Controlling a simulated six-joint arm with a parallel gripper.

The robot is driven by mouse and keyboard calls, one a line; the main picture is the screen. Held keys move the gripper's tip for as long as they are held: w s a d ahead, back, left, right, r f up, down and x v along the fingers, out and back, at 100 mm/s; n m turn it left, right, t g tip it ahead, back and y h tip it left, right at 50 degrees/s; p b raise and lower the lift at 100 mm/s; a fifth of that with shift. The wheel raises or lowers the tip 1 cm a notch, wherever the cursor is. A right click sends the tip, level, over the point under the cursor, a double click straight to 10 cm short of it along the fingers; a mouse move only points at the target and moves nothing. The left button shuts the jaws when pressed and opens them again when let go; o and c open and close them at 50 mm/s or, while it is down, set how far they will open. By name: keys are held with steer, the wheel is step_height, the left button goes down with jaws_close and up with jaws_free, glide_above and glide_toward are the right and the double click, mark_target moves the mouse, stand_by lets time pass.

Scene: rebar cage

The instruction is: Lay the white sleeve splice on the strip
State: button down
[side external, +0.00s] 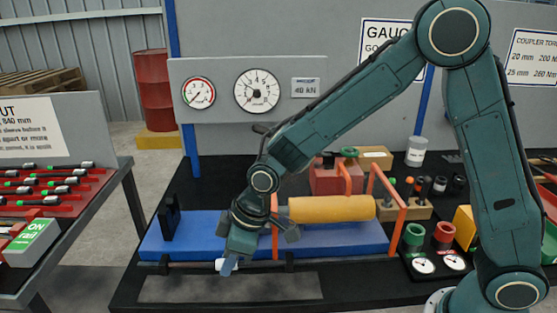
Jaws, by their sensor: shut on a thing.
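My gripper (229,267) points down in front of the blue block (345,236), its jaws closed around the white sleeve splice (220,264). The white sleeve shows just beside the fingers; part of it is hidden by them. A thin bar (265,263) runs level along the block's front, through dark supports, in line with the sleeve. I cannot tell whether the bar and sleeve are joined. A grey strip (280,287) lies flat on the black table in front of the block, below and nearer than the gripper; I cannot tell the exact gap.
A yellow roller (332,209) and orange frame (394,220) stand behind the gripper on the block. Red and green cups (443,236) and small dials are at right. A rack of bars (48,182) with a green-topped box (30,240) is at left.

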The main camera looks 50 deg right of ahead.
mark_target(233, 288)
steer(key=shift+f, duration=0.5)
steer(key=shift+f, duration=2.1)
steer(key=shift+f, duration=0.1)
steer(key=c, duration=1.3)
jaws_free()
steer(key=shift+f, duration=0.1)
steer(key=shift+r, duration=0.2)
steer(key=v, duration=1)
steer(key=shift+d+r, duration=0.1)
steer(key=shift+r, duration=0.2)
steer(key=shift+s+d+r, duration=0.2)
steer(key=shift+s+r, duration=0.05)
steer(key=shift+r, duration=0.35)
